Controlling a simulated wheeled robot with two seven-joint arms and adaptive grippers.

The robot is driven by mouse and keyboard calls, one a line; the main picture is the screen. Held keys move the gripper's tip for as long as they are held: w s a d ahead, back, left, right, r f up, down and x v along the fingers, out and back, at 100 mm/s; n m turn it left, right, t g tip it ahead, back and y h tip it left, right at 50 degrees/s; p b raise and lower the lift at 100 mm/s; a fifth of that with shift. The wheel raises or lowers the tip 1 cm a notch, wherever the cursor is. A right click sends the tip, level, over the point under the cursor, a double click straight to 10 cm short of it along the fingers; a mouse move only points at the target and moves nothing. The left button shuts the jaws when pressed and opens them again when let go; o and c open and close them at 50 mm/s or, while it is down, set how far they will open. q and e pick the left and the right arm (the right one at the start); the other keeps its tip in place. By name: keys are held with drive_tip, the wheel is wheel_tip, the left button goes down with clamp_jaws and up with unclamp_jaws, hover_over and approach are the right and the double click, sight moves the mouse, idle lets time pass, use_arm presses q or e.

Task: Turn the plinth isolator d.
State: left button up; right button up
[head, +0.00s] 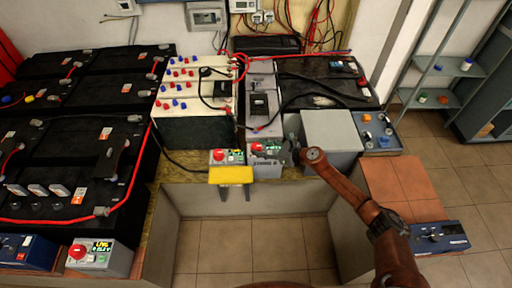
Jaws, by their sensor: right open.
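Several grey boxes with red rotary knobs are in the head view; I cannot read which one is marked d. One grey isolator box (264,171) stands at the front edge of the middle bench, with a red knob and a small green display on top. My right gripper (267,151) is open at this box's top, its dark fingers overlapping the knob area and partly hiding it. I cannot tell whether they touch the knob. Another red-knob box (219,157) is just to its left, and a third (98,260) sits at the lower left. My left gripper is not in view.
A yellow piece (232,175) hangs at the bench front. A grey box (331,133) stands just right of my right gripper. Batteries with red cables (75,160) fill the left. A blue unit (440,237) lies at the lower right. The tiled floor (250,243) in front is clear.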

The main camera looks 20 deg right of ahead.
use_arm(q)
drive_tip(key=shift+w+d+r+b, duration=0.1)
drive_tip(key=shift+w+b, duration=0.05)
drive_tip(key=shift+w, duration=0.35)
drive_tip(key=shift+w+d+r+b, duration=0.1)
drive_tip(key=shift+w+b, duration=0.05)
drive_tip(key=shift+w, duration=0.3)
use_arm(e)
drive_tip(key=shift+x, duration=1.45)
drive_tip(key=shift+c, duration=0.3)
drive_tip(key=c, duration=0.9)
